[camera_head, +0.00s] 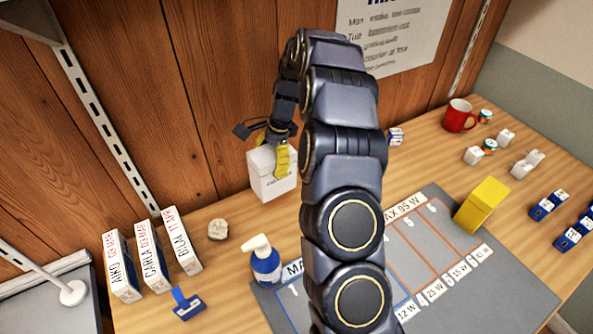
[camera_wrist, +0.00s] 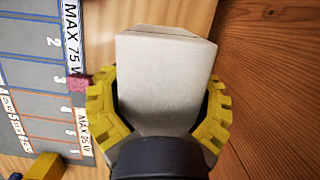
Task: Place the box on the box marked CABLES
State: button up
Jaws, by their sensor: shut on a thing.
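My gripper (camera_head: 281,152) is at the back of the desk by the wooden wall, with its yellow fingers pointing down. In the wrist view my gripper (camera_wrist: 160,103) is shut on a plain white box (camera_wrist: 160,75), one yellow finger on each side. In the head view a white box (camera_head: 264,187) with small dark lettering on its front is at the gripper; the lettering is too small to read surely. I cannot tell there whether this is one box or the held box against another. My arm hides part of its right side.
Three upright labelled boxes (camera_head: 150,264) stand at left, near a blue pump bottle (camera_head: 265,262) and a beige lump (camera_head: 217,229). A red mug (camera_head: 458,116) stands at right.

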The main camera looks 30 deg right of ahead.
jog(key=shift+r, duration=0.75)
jog(key=s+d+r+m+t+h, duration=0.1)
jog(key=s+d+r+m, duration=0.4)
jog(key=d, duration=0.5)
jog(key=s+d+r+m+t, duration=0.15)
jog(key=s+d+m, duration=0.35)
jog(key=d, duration=0.5)
jog(key=s+d+r+m+h, duration=0.1)
jog(key=s+d+r+m, duration=0.25)
jog(key=s, duration=0.45)
jog(key=s+d+r+m+h, duration=0.1)
jog(key=s+d+r+m, duration=0.1)
jog(key=s+d, duration=0.35)
jog(key=s+d+r+m, duration=0.2)
jog(key=s+r+m, duration=0.1)
jog(key=s, duration=0.6)
jog(key=shift+t, duration=0.45)
jog(key=shift+w+d+f, duration=0.55)
jog(key=shift+d+f, duration=1.65)
jog(key=shift+d, duration=0.05)
jog(key=shift+w+d+f, duration=0.5)
jog(key=shift+d+f, duration=1.65)
jog(key=shift+d, duration=0.1)
jog(key=shift+w+d+f, duration=0.55)
jog(key=shift+d+f, duration=1.65)
jog(key=shift+d, duration=0.05)
jog(key=shift+f, duration=0.1)
